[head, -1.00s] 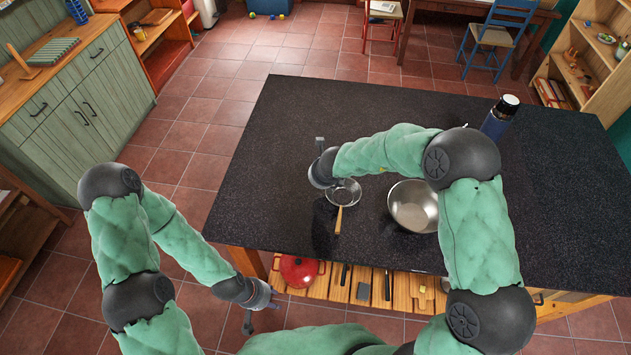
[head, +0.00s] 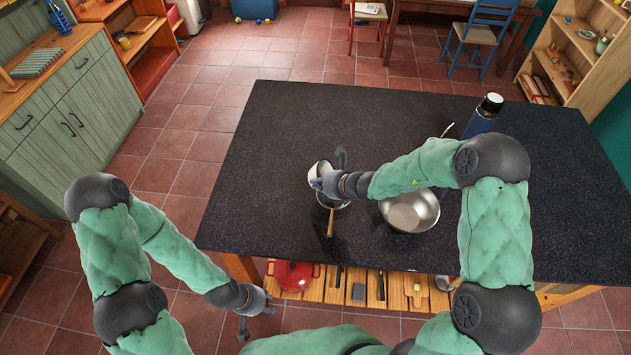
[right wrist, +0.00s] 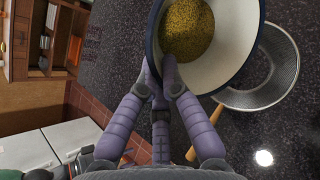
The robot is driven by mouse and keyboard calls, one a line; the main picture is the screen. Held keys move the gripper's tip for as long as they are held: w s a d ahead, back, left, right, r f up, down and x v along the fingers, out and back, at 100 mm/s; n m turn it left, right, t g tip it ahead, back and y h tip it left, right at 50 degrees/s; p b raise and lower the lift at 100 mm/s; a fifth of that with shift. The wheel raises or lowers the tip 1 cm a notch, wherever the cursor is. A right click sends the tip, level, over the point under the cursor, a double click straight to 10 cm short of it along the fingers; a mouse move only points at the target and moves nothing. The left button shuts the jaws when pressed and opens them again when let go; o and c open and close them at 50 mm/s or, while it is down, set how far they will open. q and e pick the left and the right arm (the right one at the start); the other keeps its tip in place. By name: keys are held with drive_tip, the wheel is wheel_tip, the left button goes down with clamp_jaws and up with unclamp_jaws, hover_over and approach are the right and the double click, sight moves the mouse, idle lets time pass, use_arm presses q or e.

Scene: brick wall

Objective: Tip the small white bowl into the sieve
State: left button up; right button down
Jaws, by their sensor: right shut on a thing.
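The small white bowl (head: 317,169) has a dark rim and is in my right gripper (head: 322,184), just above and left of the sieve. In the right wrist view the white bowl (right wrist: 233,62) holds yellow-brown grains (right wrist: 187,28), and my right gripper's fingers (right wrist: 160,82) are shut on its rim. The bowl looks tilted, but by how much I cannot tell. The round metal sieve (right wrist: 262,98) lies on the table, partly hidden by the bowl, its wooden handle (head: 330,222) pointing to the front. My left gripper (head: 256,312) is open and empty, low in front of the table.
A steel bowl (head: 425,209) stands right of the sieve on the black table (head: 290,125). A dark blue bottle (head: 483,118) stands further back. A red pot (head: 294,274) and several utensils are on the wooden shelf below.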

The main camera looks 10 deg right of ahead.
drive_tip(key=shift+s+d+r+t+y+p, duration=0.15)
drive_tip(key=shift+d+r+t+y+p, duration=0.15)
drive_tip(key=shift+y, duration=0.2)
drive_tip(key=shift+s+d+y, duration=0.1)
drive_tip(key=shift+d+y, duration=0.2)
drive_tip(key=shift+d, duration=0.05)
drive_tip(key=shift+s+d+r+m+t+y, duration=0.1)
drive_tip(key=shift+d+r+m+t+y, duration=0.15)
drive_tip(key=shift+m+t+y, duration=0.2)
drive_tip(key=d+t+y+b, duration=0.1)
drive_tip(key=b, duration=0.1)
drive_tip(key=s+d+m+t+y+b, duration=0.1)
drive_tip(key=d+t+y+b, duration=0.1)
drive_tip(key=b, duration=0.1)
drive_tip(key=s+d+m+t+y+b, duration=0.1)
drive_tip(key=y+b, duration=0.1)
drive_tip(key=b, duration=0.1)
drive_tip(key=shift+d+r, duration=0.3)
drive_tip(key=shift+t+y, duration=0.25)
drive_tip(key=shift+r, duration=0.1)
idle(0.4)
